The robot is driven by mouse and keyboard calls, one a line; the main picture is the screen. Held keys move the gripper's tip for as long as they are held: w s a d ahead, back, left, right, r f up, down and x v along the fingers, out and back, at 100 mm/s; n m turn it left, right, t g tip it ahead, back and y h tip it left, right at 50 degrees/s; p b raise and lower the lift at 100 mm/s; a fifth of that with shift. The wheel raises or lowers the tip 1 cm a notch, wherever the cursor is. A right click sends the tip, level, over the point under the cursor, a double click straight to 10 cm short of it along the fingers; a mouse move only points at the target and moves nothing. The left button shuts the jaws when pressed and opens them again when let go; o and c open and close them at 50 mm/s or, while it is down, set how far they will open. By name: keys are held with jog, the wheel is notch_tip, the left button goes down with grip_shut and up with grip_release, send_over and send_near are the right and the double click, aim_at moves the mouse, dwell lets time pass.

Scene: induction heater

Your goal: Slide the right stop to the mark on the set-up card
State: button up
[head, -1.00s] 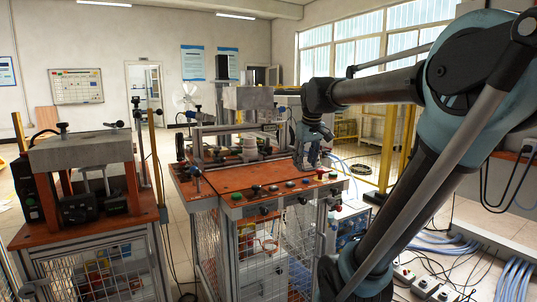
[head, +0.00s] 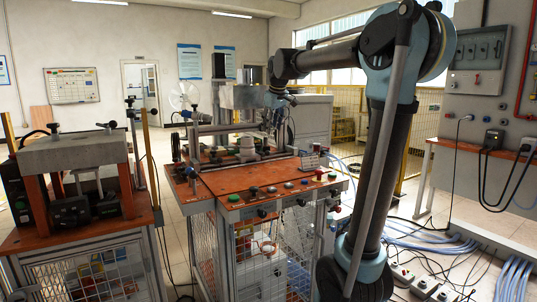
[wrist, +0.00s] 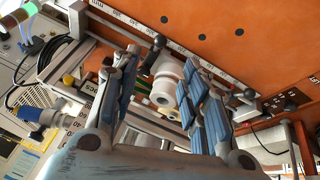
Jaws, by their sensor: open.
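My gripper (wrist: 160,105) is open, its blue-padded fingers spread and nothing held between the pads. In the head view my gripper (head: 278,124) points down over the right part of the fixture. A white stepped cylinder (wrist: 168,82) shows beyond and between the fingers; it also shows in the head view (head: 247,146). A black-knobbed lever (wrist: 156,48) stands by the numbered scale (wrist: 130,30), and another dark knob (wrist: 249,95) is past the other finger. I cannot tell which is the right stop. A small grey plate (head: 311,160), possibly the set-up card, stands at the table's right; its mark is unreadable.
The orange table (head: 240,187) has a front row of buttons and a bare strip behind them. Rails and a grey block (head: 240,97) stand around the fixture. Another press bench (head: 75,155) is at left. Cables (head: 430,235) lie on the floor at right.

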send_near(262, 154)
jog(key=f, duration=0.2)
jog(key=d+f, duration=0.1)
jog(key=f, duration=0.3)
jog(key=shift+d+f, duration=0.25)
jog(key=shift+d, duration=0.1)
